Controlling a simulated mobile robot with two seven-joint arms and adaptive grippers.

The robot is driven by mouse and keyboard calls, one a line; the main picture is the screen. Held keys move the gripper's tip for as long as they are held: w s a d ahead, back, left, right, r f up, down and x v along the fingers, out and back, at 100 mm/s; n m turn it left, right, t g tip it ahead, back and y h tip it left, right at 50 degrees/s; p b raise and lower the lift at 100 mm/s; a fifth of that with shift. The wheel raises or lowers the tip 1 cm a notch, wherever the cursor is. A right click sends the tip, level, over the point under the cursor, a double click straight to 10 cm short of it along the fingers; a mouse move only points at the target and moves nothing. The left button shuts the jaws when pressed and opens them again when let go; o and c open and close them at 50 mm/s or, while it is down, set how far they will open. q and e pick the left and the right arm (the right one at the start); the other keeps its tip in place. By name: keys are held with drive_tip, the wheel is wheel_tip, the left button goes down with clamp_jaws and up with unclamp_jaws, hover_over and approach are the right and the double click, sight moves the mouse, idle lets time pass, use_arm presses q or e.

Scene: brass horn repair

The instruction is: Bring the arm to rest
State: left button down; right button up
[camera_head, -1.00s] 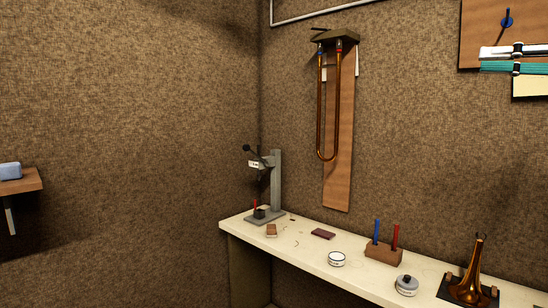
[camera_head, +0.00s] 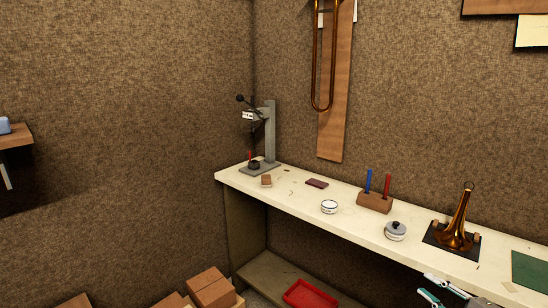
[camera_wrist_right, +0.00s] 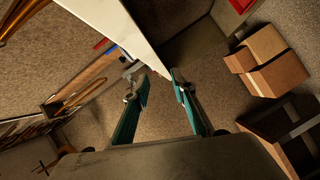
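My right gripper (camera_head: 423,284) shows at the bottom right of the head view, in front of the bench's front edge. Its teal fingers point to the left. In the right wrist view my right gripper (camera_wrist_right: 159,82) has its two fingers spread apart. Nothing is held between them; the floor and the bench edge show beyond the gap. Most of the right arm is outside the head view. My left gripper is in neither view.
The cream workbench (camera_head: 300,205) carries a small press (camera_head: 268,140), a round white tin (camera_head: 329,207), a wooden block with two handles (camera_head: 374,202), a grey-lidded jar (camera_head: 396,231) and a brass bell (camera_head: 459,225). A red tray (camera_head: 310,295) sits below. Cardboard boxes (camera_head: 210,288) stand at lower left.

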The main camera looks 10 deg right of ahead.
drive_tip(key=s+a+f+m+g+h, duration=0.1)
drive_tip(key=s+a+f+m, duration=0.2)
drive_tip(key=s+a+f, duration=0.3)
drive_tip(key=s+a+f+m+g, duration=0.1)
drive_tip(key=s+a+f+m, duration=0.2)
drive_tip(key=a+f, duration=0.45)
drive_tip(key=s+a+f+m+g, duration=0.1)
drive_tip(key=s+a+f+m, duration=0.2)
drive_tip(key=a, duration=0.6)
drive_tip(key=s+a+f+m+g, duration=0.2)
drive_tip(key=s+a+f, duration=0.1)
drive_tip(key=s+a, duration=0.5)
drive_tip(key=shift+a+f+m, duration=0.4)
drive_tip(key=shift+a, duration=0.05)
